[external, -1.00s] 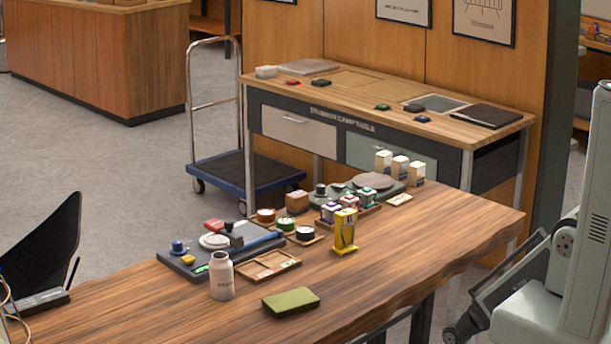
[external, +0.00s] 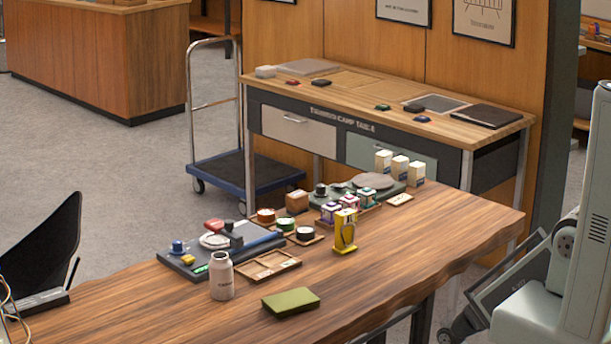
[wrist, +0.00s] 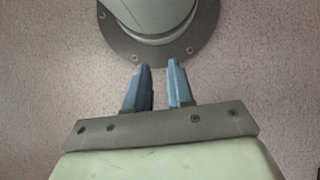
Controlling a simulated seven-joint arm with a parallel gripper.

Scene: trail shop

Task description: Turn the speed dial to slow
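A dark grey panel (external: 258,246) lies on the wooden table in the external view. I cannot tell which part is the speed dial, and no setting can be read. A second grey-green panel (external: 341,197) with a black knob (external: 320,189) and a round plate stands farther back.
The table's front right is clear. A cart (external: 235,170) stands behind.

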